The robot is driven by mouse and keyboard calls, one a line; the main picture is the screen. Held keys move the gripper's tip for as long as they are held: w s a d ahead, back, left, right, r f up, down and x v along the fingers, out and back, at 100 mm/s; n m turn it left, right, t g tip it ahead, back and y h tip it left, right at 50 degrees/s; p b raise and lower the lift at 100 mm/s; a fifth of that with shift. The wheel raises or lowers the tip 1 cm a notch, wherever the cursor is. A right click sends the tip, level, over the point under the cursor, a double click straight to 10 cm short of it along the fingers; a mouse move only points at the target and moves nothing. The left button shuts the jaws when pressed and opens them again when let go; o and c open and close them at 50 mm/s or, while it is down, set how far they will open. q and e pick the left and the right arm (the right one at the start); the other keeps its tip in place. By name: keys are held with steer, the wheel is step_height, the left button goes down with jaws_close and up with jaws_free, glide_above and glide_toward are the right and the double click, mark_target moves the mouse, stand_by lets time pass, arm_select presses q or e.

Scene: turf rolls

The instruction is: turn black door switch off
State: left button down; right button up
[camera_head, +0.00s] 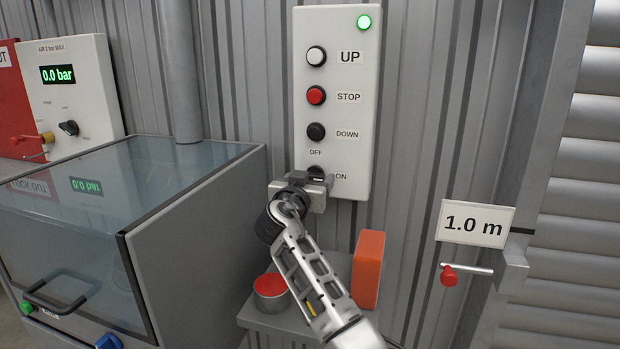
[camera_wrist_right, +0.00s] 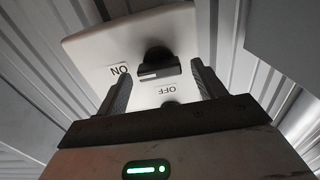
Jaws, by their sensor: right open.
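The white door control panel (camera_head: 334,100) hangs on the corrugated wall. The black door switch (camera_head: 316,172) is its lowest knob, partly hidden by my right gripper in the head view. OFF is printed above it and ON to its right. My left gripper is not in view.
Above the switch are the black DOWN button (camera_head: 316,132), red STOP button (camera_head: 316,95), white UP button (camera_head: 316,56) and a lit green lamp (camera_head: 364,22). A glass-topped cabinet (camera_head: 190,215) stands left.

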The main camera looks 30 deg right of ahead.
steer(key=c, duration=1)
